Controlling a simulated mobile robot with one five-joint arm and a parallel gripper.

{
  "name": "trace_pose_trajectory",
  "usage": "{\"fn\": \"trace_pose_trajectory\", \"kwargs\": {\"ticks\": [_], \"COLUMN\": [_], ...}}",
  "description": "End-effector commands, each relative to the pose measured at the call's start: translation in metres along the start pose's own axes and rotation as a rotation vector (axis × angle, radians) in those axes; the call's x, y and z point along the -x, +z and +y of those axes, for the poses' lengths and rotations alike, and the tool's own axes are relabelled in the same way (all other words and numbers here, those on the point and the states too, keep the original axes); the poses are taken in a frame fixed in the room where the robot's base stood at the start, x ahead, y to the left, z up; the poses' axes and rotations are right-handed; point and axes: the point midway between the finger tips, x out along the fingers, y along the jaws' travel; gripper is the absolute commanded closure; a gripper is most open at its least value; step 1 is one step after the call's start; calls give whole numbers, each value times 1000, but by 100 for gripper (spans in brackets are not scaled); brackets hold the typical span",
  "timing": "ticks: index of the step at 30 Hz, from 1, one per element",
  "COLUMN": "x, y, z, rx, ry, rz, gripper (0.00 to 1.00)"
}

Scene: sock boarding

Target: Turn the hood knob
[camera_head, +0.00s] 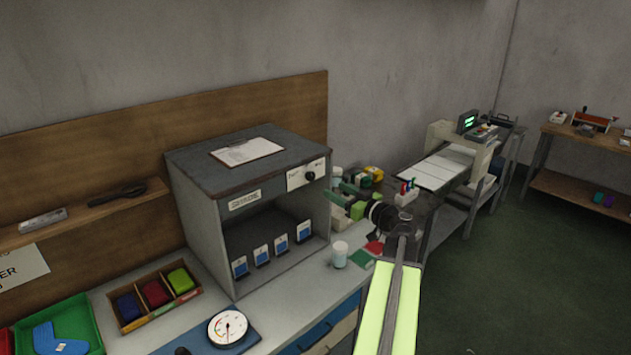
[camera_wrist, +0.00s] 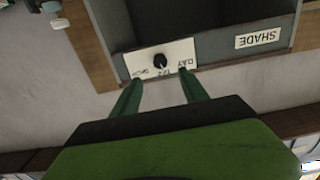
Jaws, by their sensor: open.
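The grey hood (camera_head: 205,185) is a box with an open front on the bench. Its black round knob (camera_head: 310,176) sits on a white plate (camera_head: 294,179) at the upper right of the front. In the wrist view, which is upside down, the knob (camera_wrist: 160,61) shows on its lettered plate (camera_wrist: 143,60). My green gripper (camera_head: 340,194) is to the right of the knob and a little lower in the head view. In the wrist view its two fingers (camera_wrist: 159,77) are apart and empty, pointing towards the plate, with the knob between their lines and beyond the tips. I see no contact.
A clipboard (camera_head: 247,151) lies on the hood, and several blue-and-white cards (camera_head: 262,256) stand inside it. A white jar (camera_head: 340,254) stands on the bench below my gripper. A dial gauge (camera_head: 228,328) and a tray of coloured blocks (camera_head: 133,322) are at the left.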

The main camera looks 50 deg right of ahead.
Motion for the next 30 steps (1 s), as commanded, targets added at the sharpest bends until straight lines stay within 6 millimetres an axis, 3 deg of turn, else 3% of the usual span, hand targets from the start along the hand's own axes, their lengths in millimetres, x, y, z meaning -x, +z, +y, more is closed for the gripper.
{"fn": "trace_pose_trajectory", "kwargs": {"ticks": [6, 12, 17, 25, 30], "x": [-57, -93, -105, -105, -105], "y": [0, 0, 0, 0, 0], "z": [2, 2, 1, 1, 1], "rx": [0, 0, 0, -1, -1], "ry": [-2, -1, 0, 1, 2], "rz": [0, -1, -1, -1, -1], "gripper": [48, 48, 48, 48, 70]}}
